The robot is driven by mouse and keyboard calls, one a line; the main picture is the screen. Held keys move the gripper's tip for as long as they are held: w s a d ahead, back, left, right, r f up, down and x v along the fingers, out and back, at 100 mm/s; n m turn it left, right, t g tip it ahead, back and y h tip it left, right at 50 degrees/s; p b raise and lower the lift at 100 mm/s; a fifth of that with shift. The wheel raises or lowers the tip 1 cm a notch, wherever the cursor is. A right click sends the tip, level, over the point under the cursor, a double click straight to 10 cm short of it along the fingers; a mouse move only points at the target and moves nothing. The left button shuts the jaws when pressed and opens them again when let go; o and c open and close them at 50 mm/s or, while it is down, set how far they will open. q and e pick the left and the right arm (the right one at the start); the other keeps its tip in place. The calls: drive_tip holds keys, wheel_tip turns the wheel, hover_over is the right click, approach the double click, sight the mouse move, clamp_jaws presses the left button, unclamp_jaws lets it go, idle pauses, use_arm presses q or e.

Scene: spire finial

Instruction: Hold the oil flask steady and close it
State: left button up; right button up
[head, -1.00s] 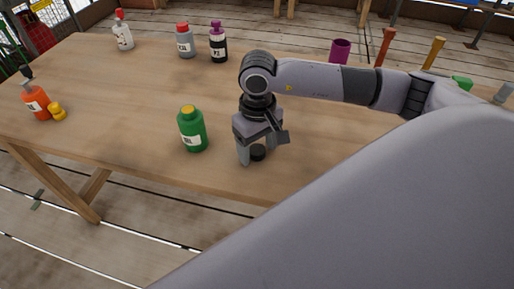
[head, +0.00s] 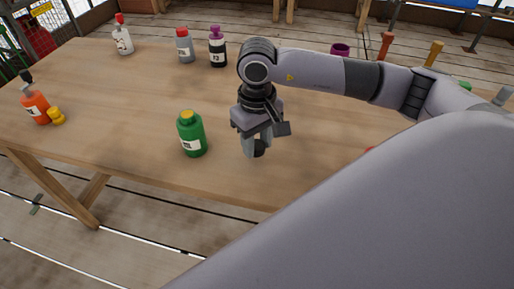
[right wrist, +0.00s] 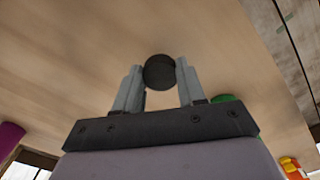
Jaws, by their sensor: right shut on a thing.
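A green flask (head: 191,138) with a yellow top and a white label stands upright on the table; the label is too small to read surely. It also shows partly in the right wrist view (right wrist: 222,98). My right gripper (head: 254,149) points down at the table, just right of the green flask and apart from it. It is shut on a small round black cap (head: 260,150). In the right wrist view the cap (right wrist: 159,73) sits between both fingertips. My left gripper is not in view.
On the wooden table (head: 120,110), an orange bottle (head: 36,107) stands at left with a yellow piece (head: 56,116) beside it. White (head: 123,40), grey (head: 185,48) and black (head: 217,52) bottles stand at the back. My own arm hides the table's right side.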

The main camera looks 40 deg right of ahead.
sight(257, 146)
use_arm(q)
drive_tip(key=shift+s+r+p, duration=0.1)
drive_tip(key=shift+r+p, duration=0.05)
drive_tip(key=shift+p, duration=0.2)
use_arm(e)
wheel_tip(257, 146, up, 17)
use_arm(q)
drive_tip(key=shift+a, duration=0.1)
